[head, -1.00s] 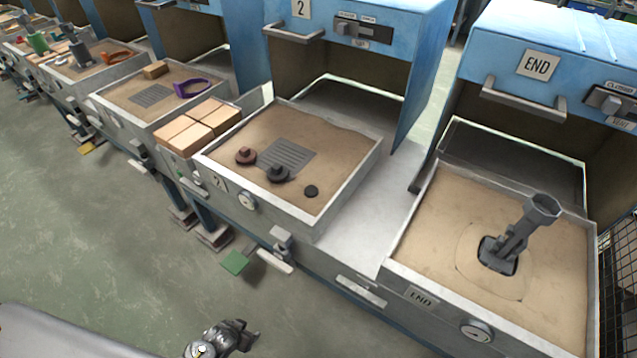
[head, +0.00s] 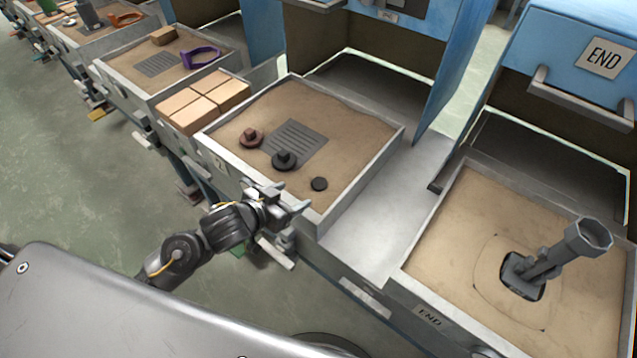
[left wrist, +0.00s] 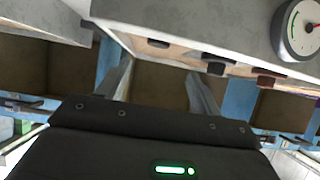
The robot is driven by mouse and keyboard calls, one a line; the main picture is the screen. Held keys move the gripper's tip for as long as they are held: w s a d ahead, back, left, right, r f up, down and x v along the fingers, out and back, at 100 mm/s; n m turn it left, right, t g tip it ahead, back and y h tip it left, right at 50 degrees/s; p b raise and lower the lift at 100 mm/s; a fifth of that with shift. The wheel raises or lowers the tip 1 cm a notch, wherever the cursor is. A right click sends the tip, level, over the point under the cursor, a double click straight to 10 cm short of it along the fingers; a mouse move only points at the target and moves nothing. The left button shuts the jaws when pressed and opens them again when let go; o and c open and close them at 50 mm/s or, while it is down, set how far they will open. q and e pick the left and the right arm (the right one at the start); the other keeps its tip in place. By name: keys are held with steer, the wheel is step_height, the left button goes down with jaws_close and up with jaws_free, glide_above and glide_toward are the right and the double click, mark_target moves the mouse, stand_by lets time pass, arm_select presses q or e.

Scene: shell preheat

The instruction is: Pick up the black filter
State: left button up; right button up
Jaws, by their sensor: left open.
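In the head view, a small flat black disc (head: 319,184) lies on the sand of tray 2 (head: 352,190), near its front edge. A black knobbed piece (head: 284,160) sits to its left by a grey grate. I cannot tell for sure which of these two is the black filter. My left gripper (head: 291,197) is open and empty, just outside the tray's front wall, close to both. In the left wrist view its fingers (left wrist: 160,72) are spread; the black disc (left wrist: 158,43) and the black knobbed piece (left wrist: 215,58) show partly beyond the tray wall. My right gripper is not in view.
A brown knobbed piece (head: 250,138) sits left of the black one, beside the grate (head: 298,141). Tan blocks (head: 203,101) stand left of the tray. The END tray (head: 465,215) with a grey upright tool (head: 560,255) is at right. A gauge (left wrist: 300,30) is on the tray front.

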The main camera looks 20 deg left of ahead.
mark_target(315, 186)
arm_select(q)
steer(key=shift+f+b+x, duration=0.15)
steer(key=shift+b+x, duration=0.05)
steer(key=shift+x, duration=2.4)
steer(key=shift+f+b+x, duration=0.1)
steer(key=shift+b+x, duration=0.1)
steer(key=shift+x, duration=2.4)
steer(key=shift+s, duration=0.2)
